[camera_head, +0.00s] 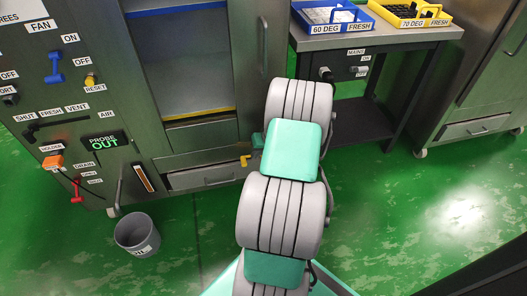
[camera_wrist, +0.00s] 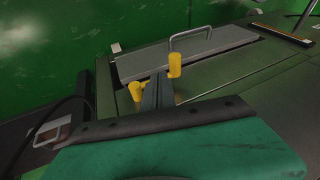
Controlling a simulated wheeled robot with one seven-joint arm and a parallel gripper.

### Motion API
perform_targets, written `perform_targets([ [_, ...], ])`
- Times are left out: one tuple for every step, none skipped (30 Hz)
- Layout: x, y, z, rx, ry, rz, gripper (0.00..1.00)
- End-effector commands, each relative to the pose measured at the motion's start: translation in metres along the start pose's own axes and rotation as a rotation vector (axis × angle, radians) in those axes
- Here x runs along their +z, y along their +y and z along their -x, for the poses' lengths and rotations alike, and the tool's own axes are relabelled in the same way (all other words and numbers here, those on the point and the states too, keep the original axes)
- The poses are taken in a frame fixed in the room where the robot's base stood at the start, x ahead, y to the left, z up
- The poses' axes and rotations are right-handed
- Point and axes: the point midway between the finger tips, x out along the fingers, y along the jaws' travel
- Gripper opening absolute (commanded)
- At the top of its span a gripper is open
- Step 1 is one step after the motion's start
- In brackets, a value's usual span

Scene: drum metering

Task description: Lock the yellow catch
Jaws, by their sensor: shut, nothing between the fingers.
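I cannot tell whether the fingers touch the catch. In the head view my arm covers most of the gripper, and whether the catch is locked is unclear.
The drawer (camera_head: 203,177) with a bar handle lies beside the catch. A grey bin (camera_head: 137,235) stands on the green floor at left. A dark table (camera_head: 373,38) with a blue tray (camera_head: 332,17) and a yellow tray (camera_head: 410,13) stands right of the cabinet.

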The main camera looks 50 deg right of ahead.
Motion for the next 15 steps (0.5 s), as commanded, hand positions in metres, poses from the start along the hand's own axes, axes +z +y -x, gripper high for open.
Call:
perform_targets([
  [0.002, -0.005, -0.009, 0.0, 0.0, 0.004, 0.0],
  [0.003, -0.008, -0.012, 0.0, 0.001, 0.004, 0.0],
  [0.004, -0.01, -0.015, 0.001, 0.001, 0.003, 0.0],
  [0.004, -0.012, -0.016, 0.001, 0.001, 0.002, 0.0],
  [0.004, -0.014, -0.018, 0.001, 0.001, 0.002, 0.0],
  [0.004, -0.015, -0.019, 0.002, 0.001, 0.001, 0.0],
  [0.004, -0.016, -0.019, 0.002, 0.001, 0.001, 0.0],
  [0.004, -0.016, -0.019, 0.002, 0.002, 0.001, 0.0],
  [0.004, -0.016, -0.019, 0.002, 0.002, 0.0, 0.0],
  [0.004, -0.017, -0.019, 0.002, 0.002, 0.0, 0.0],
  [0.004, -0.017, -0.019, 0.002, 0.002, 0.0, 0.0],
  [0.004, -0.016, -0.019, 0.002, 0.002, 0.0, 0.0],
  [0.004, -0.016, -0.019, 0.002, 0.002, 0.0, 0.0],
  [0.004, -0.016, -0.019, 0.002, 0.001, 0.0, 0.0],
  [0.004, -0.017, -0.019, 0.002, 0.001, 0.0, 0.0],
])
